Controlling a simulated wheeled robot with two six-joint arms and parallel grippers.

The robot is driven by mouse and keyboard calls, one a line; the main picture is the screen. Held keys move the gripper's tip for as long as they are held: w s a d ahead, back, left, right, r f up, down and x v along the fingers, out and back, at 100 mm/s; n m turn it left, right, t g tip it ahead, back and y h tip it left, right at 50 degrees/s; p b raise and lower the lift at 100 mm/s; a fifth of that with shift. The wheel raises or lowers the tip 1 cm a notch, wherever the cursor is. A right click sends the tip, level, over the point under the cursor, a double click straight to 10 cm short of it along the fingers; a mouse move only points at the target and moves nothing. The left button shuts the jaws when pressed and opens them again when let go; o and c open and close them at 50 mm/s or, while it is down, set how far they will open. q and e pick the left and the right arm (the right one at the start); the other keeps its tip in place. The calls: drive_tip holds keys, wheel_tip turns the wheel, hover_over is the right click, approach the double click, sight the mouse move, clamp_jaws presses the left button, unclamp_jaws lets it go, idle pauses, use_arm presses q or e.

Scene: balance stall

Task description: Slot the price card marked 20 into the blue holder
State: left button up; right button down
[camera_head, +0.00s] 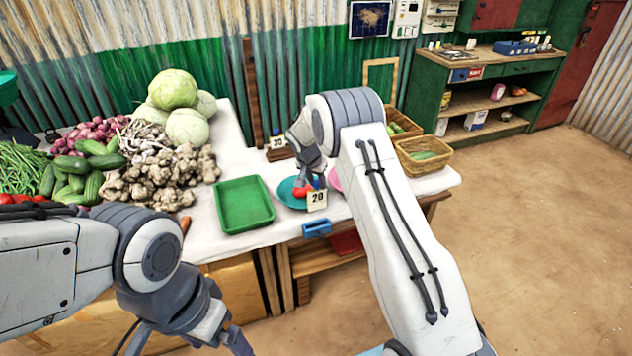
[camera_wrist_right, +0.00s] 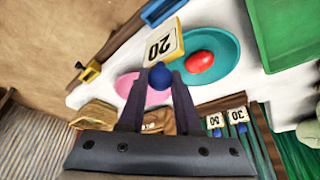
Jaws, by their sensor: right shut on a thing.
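The price card marked 20 (camera_head: 317,200) is off-white and hangs above the table's front edge; it also shows in the right wrist view (camera_wrist_right: 160,46). My right gripper (camera_head: 313,182) is shut on the card's round blue knob (camera_wrist_right: 159,77). The blue holder (camera_head: 317,229) is on the table's front edge, just below the card and apart from it in the head view. Part of this holder shows at the top of the wrist view (camera_wrist_right: 158,10). My left gripper (camera_head: 237,343) is low at the bottom edge, away from the table; its jaws are unclear.
A teal plate (camera_head: 287,194) with a red tomato (camera_wrist_right: 200,62) is beside the card. A pink plate (camera_wrist_right: 126,84) and a yellow holder (camera_wrist_right: 90,72) are nearby. A green tray (camera_head: 244,204) stands left. Cards marked 50 (camera_wrist_right: 214,121) and 30 (camera_wrist_right: 237,115) stand behind.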

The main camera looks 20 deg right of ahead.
sight(316, 200)
drive_tip(key=shift+f+b, duration=1.05)
drive_tip(key=shift+f, duration=1.75)
drive_tip(key=shift+f, duration=0.15)
drive_tip(key=shift+a+f+b, duration=0.1)
drive_tip(key=shift+f+b, duration=1.25)
drive_tip(key=shift+b, duration=0.4)
